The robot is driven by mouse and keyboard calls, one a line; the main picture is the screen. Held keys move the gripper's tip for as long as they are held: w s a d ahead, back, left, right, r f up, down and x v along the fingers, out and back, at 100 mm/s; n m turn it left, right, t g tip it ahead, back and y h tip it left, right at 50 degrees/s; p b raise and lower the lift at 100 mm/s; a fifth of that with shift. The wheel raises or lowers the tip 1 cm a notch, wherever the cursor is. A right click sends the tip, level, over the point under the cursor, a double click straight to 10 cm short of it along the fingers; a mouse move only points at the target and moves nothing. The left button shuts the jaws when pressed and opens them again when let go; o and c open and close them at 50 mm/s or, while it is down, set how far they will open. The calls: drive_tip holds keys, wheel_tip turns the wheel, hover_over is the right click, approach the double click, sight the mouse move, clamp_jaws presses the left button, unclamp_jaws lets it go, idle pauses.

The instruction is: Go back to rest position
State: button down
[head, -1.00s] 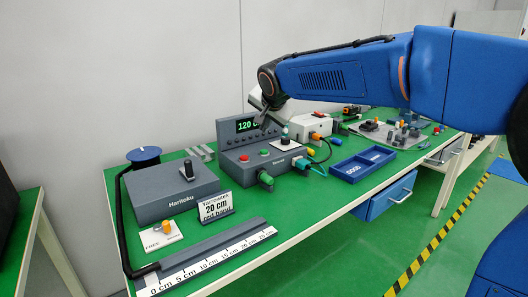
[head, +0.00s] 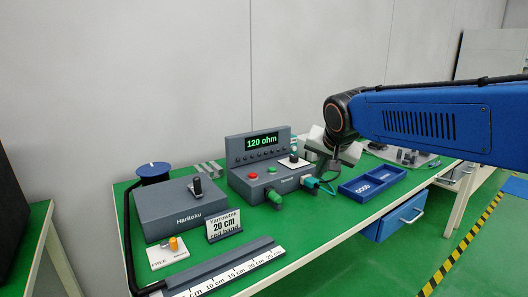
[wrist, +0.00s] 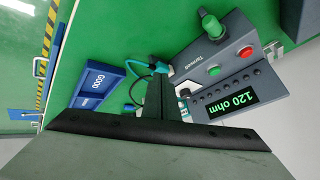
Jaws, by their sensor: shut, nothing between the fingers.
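My gripper (head: 331,168) is shut and empty. In the head view it hangs at the end of my blue arm, above the table between the meter box and the blue tray. In the wrist view my gripper (wrist: 158,82) shows as dark closed fingers pointing over the green table top. The grey meter box (head: 262,180) reads "120 ohm" and has a red and a green button; it also shows in the wrist view (wrist: 220,70). The blue tray (head: 372,184) marked "GOOD" lies just right of my gripper; it shows at left in the wrist view (wrist: 92,88).
The green table (head: 310,215) also bears a grey Haritoku box (head: 180,210) with a joystick, a "20 cm" sign (head: 224,224), a ruler rail (head: 225,272) and a small FREE switch (head: 168,253). A blue drawer (head: 400,217) hangs below. The floor in front is clear.

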drive_tip(key=s+d+f+n+g, duration=0.1)
drive_tip(key=s+d+f, duration=0.3)
drive_tip(key=s, duration=0.6)
drive_tip(key=s+d+f+n+g, duration=0.1)
drive_tip(key=s+d+f+n, duration=0.1)
drive_tip(key=s+d+f, duration=0.2)
drive_tip(key=s+d+f+n+g, duration=0.1)
drive_tip(key=s+d+f, duration=0.3)
drive_tip(key=s+f, duration=0.5)
drive_tip(key=s+n, duration=0.1)
drive_tip(key=s, duration=0.6)
drive_tip(key=shift+s+d, duration=0.3)
